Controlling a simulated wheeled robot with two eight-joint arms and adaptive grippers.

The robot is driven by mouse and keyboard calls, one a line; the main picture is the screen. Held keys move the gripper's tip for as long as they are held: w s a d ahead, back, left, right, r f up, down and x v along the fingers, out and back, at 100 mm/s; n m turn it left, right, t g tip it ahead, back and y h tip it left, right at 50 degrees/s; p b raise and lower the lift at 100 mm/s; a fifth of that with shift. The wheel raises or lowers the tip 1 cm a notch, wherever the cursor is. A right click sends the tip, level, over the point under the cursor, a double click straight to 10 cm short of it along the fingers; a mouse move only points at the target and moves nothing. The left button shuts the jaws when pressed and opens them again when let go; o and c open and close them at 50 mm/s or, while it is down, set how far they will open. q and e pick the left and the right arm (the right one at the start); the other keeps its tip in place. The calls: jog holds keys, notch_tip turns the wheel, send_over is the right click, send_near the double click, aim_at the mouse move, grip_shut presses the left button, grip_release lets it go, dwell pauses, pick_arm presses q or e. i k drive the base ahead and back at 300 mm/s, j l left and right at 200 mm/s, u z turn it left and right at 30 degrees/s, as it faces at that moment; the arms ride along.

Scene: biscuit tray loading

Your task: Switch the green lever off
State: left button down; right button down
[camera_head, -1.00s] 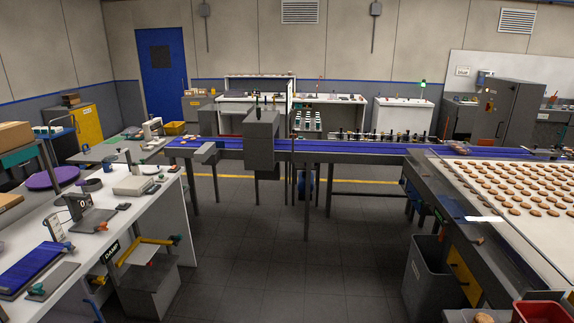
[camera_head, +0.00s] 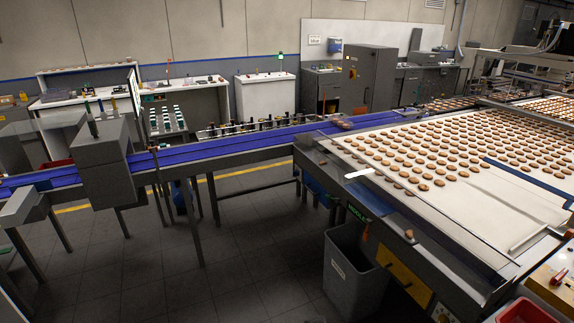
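I cannot make out a green lever for certain in the head view. Neither of my grippers is in view.
The blue conveyor (camera_head: 225,143) runs from the left to a wide white belt (camera_head: 470,205) with rows of biscuits. A grey bin (camera_head: 352,275) stands on the floor below it. Dark floor (camera_head: 240,265) lies open in front.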

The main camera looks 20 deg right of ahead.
aim_at(336, 200)
jog(key=i+z, duration=0.45)
jog(key=i+j+z, duration=0.15)
jog(key=i+z, duration=0.25)
jog(key=i+j+z, duration=0.2)
jog(key=z, duration=0.25)
jog(key=i+l+z, duration=0.15)
jog(key=i, duration=0.4)
jog(key=i+z, duration=0.1)
jog(key=i, duration=0.4)
